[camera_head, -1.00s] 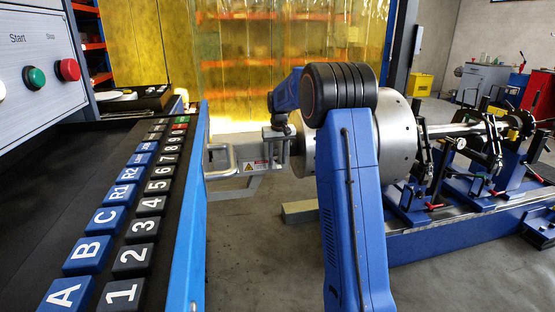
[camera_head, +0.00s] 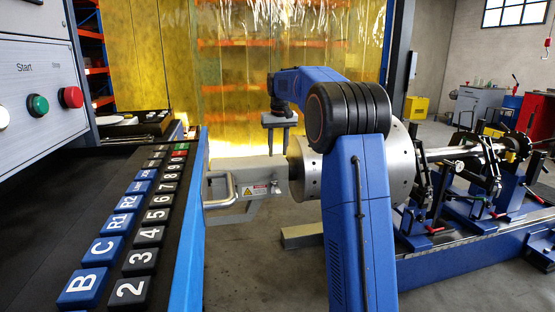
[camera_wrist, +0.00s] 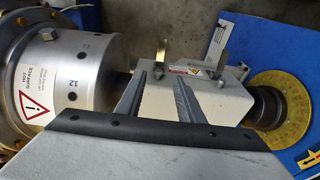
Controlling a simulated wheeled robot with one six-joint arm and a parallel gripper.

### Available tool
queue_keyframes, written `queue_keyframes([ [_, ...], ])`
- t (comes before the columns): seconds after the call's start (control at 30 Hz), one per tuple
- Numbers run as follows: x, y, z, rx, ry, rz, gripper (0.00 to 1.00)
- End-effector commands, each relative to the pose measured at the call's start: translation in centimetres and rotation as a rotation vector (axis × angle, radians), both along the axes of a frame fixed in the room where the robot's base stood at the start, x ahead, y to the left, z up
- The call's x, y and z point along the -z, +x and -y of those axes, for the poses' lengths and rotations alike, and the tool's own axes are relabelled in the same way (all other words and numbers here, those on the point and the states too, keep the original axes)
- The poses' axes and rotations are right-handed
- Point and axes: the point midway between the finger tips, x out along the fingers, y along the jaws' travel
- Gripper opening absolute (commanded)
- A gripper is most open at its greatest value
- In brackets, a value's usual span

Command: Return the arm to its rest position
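My gripper (camera_head: 279,143) hangs pointing down at the end of my raised blue arm, above the grey drive housing (camera_head: 240,171) of the balancing machine. Its two fingers are apart with nothing between them. In the wrist view my gripper (camera_wrist: 158,78) shows as two grey fingers spread over the pale housing (camera_wrist: 180,97), with a visible gap between them. It seems clear of the housing; the exact height is hard to tell. The large black-ringed joint of my arm hides part of the silver drum (camera_head: 400,165).
A control panel (camera_head: 40,75) with green and red buttons and a keypad of lettered and numbered keys (camera_head: 125,225) stand at the left. The rotor shaft (camera_head: 455,152) rests among blue stands at the right. In the wrist view a yellow dial (camera_wrist: 282,100) lies right.

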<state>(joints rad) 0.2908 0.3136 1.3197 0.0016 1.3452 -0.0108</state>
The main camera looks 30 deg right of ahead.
Motion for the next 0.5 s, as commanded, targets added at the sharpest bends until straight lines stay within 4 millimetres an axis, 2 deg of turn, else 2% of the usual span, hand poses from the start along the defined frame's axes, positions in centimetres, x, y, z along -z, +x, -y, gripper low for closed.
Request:
queue_keyframes([
  [0.17,-0.84,-0.17,-0.04,0.000,0.000,-0.001,0.34],
  [0.5,-0.91,-0.18,-0.05,0.000,0.000,-0.001,0.34],
])
